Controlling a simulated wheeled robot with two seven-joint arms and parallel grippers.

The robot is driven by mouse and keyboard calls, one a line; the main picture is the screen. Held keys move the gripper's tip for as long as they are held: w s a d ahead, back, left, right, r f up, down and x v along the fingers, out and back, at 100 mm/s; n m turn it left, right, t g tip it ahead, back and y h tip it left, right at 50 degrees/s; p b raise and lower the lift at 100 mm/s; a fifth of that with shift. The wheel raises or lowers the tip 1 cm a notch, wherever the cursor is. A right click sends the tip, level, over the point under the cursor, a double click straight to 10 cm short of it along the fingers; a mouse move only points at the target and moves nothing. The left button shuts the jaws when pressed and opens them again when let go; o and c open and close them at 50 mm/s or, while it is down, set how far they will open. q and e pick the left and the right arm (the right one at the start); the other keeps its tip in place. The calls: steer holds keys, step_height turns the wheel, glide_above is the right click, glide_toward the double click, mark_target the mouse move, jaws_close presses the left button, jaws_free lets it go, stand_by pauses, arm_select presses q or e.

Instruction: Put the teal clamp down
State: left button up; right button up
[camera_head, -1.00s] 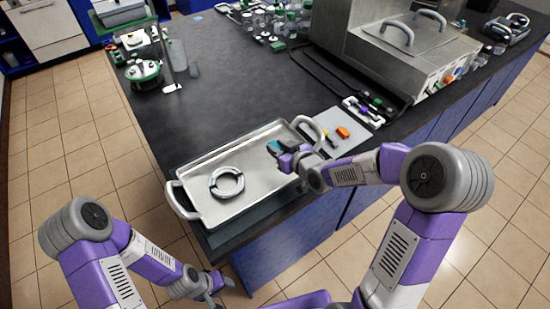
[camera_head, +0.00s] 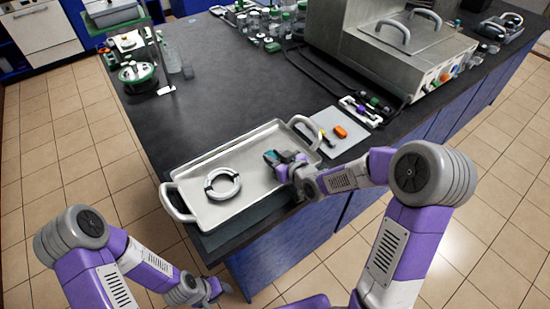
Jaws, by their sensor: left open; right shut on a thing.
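The teal clamp (camera_head: 271,156) shows as a small dark teal piece at the tips of my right gripper (camera_head: 280,163). The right gripper is shut on it, over the right part of the metal tray (camera_head: 240,204). I cannot tell whether the clamp touches the tray floor, and the fingers hide part of it. My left gripper (camera_head: 222,287) is open and empty, low in front of the bench and off the tray.
A grey ring (camera_head: 238,185) lies in the tray's left part. A pale board (camera_head: 349,128) with an orange piece (camera_head: 340,132) lies right of the tray. A large metal bath (camera_head: 400,60) stands behind. The dark bench top (camera_head: 215,110) behind the tray is clear.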

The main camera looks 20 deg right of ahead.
steer(key=shift+s+f, duration=0.15)
steer(key=shift+f, duration=0.15)
